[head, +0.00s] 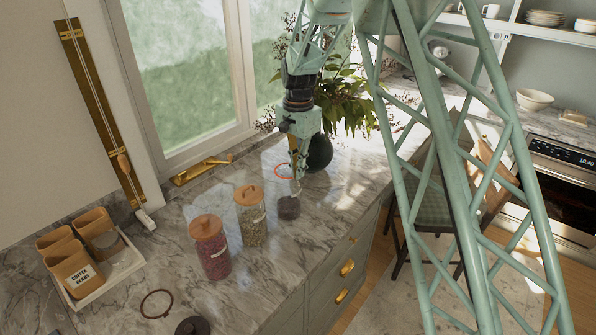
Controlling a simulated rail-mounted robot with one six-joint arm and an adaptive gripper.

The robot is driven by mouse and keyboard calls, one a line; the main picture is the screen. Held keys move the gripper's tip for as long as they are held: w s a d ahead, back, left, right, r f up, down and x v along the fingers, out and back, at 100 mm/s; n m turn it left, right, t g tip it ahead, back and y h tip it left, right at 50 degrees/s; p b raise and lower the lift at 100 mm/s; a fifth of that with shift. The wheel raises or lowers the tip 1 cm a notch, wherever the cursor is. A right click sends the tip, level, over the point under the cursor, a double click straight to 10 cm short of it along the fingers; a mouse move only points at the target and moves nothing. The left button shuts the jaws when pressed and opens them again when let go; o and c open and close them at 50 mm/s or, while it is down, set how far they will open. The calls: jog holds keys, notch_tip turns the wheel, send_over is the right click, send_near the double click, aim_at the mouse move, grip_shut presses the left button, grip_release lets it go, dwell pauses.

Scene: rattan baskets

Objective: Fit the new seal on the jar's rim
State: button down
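My gripper (297,184) points down above the counter, just above and slightly right of an open-looking jar with dark contents (288,208). A thin red ring (277,170), which looks like the new seal, shows at the gripper's left side. I cannot tell whether the fingers hold it or it lies on the counter behind them. The fingers are too small to show whether they are open or shut. A dark brown ring (145,304) lies flat at the front left. A dark round lid (193,327) is cut off by the bottom edge.
Two lidded glass jars, one with pink contents (214,263) and one with greenish contents (252,225), stand left of the gripper. A potted plant (320,152) stands close behind it. Canisters on a white tray (116,275) are at left. The counter's front edge is near the dark jar.

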jog(key=shift+f+b, duration=0.4)
jog(key=shift+f, duration=0.45)
dwell(0.4)
jog(key=c, duration=2.9)
grip_release()
jog(key=shift+o, duration=0.2)
jog(key=shift+r, duration=0.1)
notch_tip(320, 180, up, 12)
